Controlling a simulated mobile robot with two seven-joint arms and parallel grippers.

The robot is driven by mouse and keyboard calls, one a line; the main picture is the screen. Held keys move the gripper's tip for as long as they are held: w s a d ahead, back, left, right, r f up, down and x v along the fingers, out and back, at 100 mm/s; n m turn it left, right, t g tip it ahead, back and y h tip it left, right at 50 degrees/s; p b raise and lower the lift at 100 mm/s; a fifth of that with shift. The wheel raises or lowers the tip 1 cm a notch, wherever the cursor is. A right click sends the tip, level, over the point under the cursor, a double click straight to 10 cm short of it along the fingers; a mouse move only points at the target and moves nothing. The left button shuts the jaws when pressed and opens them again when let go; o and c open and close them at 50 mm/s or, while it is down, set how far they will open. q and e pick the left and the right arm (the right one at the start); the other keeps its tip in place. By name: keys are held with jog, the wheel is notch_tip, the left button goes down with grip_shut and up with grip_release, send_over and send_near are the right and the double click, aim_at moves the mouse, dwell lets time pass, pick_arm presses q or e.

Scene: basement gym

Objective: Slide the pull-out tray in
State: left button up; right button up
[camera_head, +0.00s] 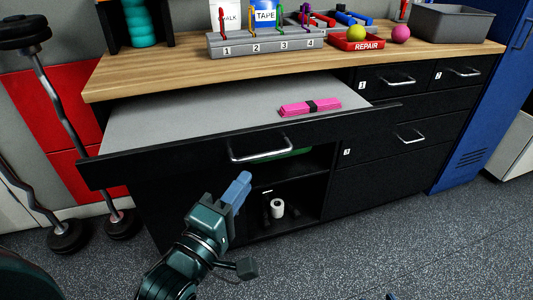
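The pull-out tray (190,119) is a grey board with a black front and a silver bar handle (262,152). It stands pulled out from under the wooden worktop, over an open shelf space. A pink folded strap with a black band (310,107) lies on its right part. My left gripper (240,184) is below and in front of the tray, a little left of the handle and apart from it. Its blue fingers look shut together with nothing between them. Only a small blue tip at the bottom edge, perhaps of my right gripper (390,297), shows.
The worktop (150,75) holds a numbered rack (265,41), a red REPAIR tray (355,44) with balls near it, and a grey bin (452,22). Closed drawers (400,140) are at the right. Barbells (65,235) stand at the left. The floor in front is clear.

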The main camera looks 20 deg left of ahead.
aim_at(265, 154)
pick_arm(q)
jog(key=x, duration=0.9)
jog(key=shift+w+d, duration=0.1)
jog(key=shift+w, duration=0.2)
jog(key=shift+c, duration=0.3)
grip_shut()
